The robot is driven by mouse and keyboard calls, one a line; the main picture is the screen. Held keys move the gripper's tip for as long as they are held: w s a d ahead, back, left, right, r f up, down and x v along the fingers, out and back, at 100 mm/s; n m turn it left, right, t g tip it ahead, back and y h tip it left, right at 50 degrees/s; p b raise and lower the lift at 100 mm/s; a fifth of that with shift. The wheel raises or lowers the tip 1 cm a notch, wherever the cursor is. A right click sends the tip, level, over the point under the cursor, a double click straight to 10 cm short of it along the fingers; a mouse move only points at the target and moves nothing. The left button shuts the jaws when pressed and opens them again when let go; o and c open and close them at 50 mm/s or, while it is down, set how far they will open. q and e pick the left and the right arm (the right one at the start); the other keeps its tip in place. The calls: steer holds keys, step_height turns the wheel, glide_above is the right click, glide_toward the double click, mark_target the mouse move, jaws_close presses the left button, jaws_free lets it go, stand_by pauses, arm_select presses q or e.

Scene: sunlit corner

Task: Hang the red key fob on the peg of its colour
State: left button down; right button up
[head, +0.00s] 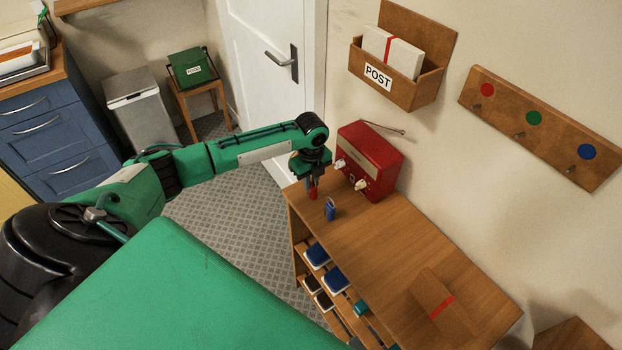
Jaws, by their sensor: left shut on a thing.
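My left gripper (312,180) points down over the far left end of the wooden bench and is shut on the red key fob (313,193). Only a small red part of the fob shows below the fingers; whether it touches the bench top I cannot tell. A wooden peg board (550,140) hangs on the wall at the right, with a red dot (487,90), a green dot (533,118) and a blue dot (586,152). A small peg sits beneath each dot, and the pegs look empty. My right gripper is out of view.
A blue key fob (330,209) stands on the bench (375,240) close to my left gripper. A red radio (370,158) with a slanting aerial stands just behind. A wooden POST box (412,95) hangs above it. A brown parcel (443,300) lies at the bench's near end.

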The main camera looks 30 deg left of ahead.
arm_select(q)
steer(key=c, duration=1.3)
jaws_free()
steer(key=shift+c, duration=0.2)
steer(key=shift+f+b, duration=0.2)
steer(key=shift+b, duration=0.4)
step_height(320, 180, up, 5)
steer(key=shift+w+a+b, duration=0.1)
steer(key=shift+a+b, duration=0.05)
steer(key=shift+b, duration=1.05)
step_height(320, 180, up, 9)
steer(key=shift+b, duration=0.4)
steer(key=shift+s, duration=0.2)
